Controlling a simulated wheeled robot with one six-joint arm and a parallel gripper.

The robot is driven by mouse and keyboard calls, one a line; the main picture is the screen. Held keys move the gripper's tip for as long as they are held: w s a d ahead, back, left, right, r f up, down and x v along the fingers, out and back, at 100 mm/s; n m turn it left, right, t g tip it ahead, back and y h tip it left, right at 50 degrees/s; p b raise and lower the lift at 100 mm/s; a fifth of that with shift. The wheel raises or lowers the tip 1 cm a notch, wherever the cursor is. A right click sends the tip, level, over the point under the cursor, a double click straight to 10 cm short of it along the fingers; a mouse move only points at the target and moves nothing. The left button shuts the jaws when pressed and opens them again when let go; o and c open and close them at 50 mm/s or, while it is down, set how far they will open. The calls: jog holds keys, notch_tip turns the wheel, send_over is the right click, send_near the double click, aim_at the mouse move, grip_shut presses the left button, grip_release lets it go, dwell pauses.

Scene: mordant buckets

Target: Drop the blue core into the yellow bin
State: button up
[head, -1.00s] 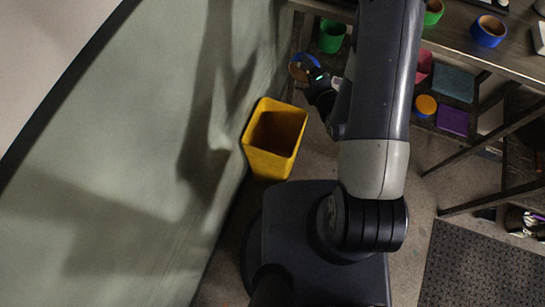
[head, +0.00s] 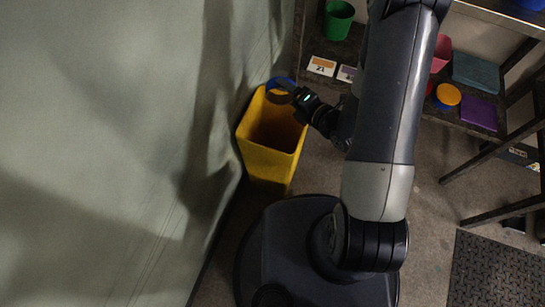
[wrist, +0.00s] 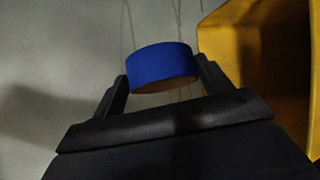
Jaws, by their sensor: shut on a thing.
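The blue core (head: 281,83), a short blue ring or disc with a brownish face, is between the fingers of my gripper (head: 287,90). In the wrist view the blue core (wrist: 162,62) is gripped by its sides between the two dark fingertips (wrist: 160,72). The yellow bin (head: 263,160) stands on the floor, its open top facing up and its inside dark. In the head view the core appears at the bin's far rim. In the wrist view the yellow bin (wrist: 222,38) is on the right, beside the core.
A green curtain or wall (head: 110,130) runs along the left, close to the bin. A shelf at the upper right holds a green cup (head: 338,20), white cards (head: 321,66), a teal block (head: 476,72), a purple block (head: 479,113) and an orange-topped blue piece (head: 447,96).

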jog(key=shift+f+b, duration=0.85)
jog(key=shift+f, duration=2.05)
jog(key=o, duration=1)
jog(key=shift+o, duration=0.2)
jog(key=shift+d, duration=0.1)
jog(key=v, duration=1)
jog(key=shift+s, duration=0.3)
jog(key=shift+d+r, duration=0.1)
jog(key=x, duration=1)
jog(key=shift+w+a+r, duration=0.2)
jog(key=shift+w+r, duration=0.1)
jog(key=shift+r, duration=0.05)
